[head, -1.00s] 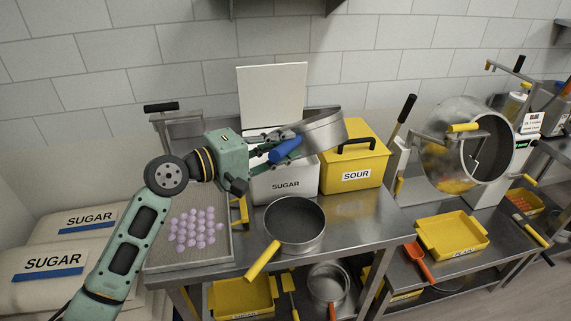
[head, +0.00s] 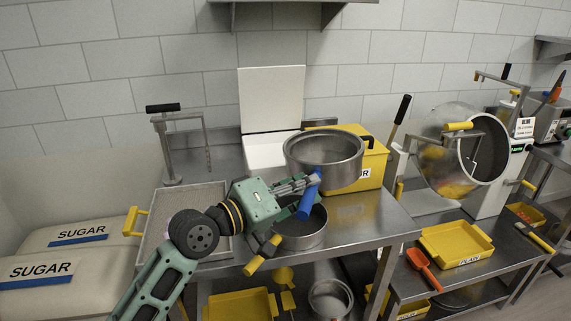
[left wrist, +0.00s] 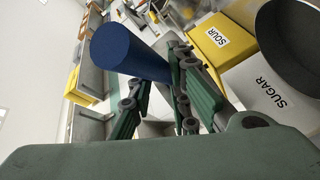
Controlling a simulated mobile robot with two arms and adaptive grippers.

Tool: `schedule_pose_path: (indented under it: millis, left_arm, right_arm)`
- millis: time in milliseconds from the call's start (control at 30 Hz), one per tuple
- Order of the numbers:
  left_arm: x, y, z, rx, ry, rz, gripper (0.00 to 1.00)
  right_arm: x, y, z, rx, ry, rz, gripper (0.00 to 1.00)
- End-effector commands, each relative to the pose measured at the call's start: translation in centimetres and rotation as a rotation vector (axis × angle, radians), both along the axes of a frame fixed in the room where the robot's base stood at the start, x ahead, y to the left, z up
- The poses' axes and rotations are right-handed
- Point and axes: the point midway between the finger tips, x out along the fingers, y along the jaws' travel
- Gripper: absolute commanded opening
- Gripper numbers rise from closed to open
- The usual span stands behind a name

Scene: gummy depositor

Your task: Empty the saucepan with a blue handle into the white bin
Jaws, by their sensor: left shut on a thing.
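The blue-handled saucepan (head: 325,176) is held up above the table, close to level with its open top upward. What is inside is hard to make out. My left gripper (head: 302,186) is shut on its blue handle (head: 309,204), which also shows in the left wrist view (left wrist: 122,50). The white bin (head: 264,152) stands behind and left of the pan, its lid (head: 272,98) raised. The pan partly hides the bin. The bin's SUGAR label side shows in the left wrist view (left wrist: 250,85). My right gripper is not in view.
A yellow-handled saucepan (head: 306,240) stands on the table (head: 362,228) under the held pan. A yellow SOUR bin (head: 376,165) stands behind the held pan. A tray (head: 153,240) lies at left, partly behind my arm. The tabletop at right is clear.

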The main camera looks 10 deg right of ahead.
Motion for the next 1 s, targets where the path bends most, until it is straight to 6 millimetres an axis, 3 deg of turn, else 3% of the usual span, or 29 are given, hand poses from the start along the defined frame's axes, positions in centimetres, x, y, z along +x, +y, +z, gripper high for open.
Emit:
schedule_pose_path:
  millis: [33, 233, 567, 1000]
  left_arm:
    - [-0.1, -0.2, -1.1, 0.004, -0.029, 0.003, 0.00]
    - [-0.5, -0.7, -2.9, 0.034, -0.115, 0.007, 0.00]
    - [-0.5, -0.7, -1.8, 0.035, -0.114, 0.008, 0.00]
    - [-0.5, -0.7, 2.7, 0.034, -0.114, 0.008, 0.00]
  right_arm:
    - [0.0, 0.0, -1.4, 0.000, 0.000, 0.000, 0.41]
    - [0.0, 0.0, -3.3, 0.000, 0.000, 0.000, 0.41]
    - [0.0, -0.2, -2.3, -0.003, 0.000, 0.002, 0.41]
    - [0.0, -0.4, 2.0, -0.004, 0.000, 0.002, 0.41]
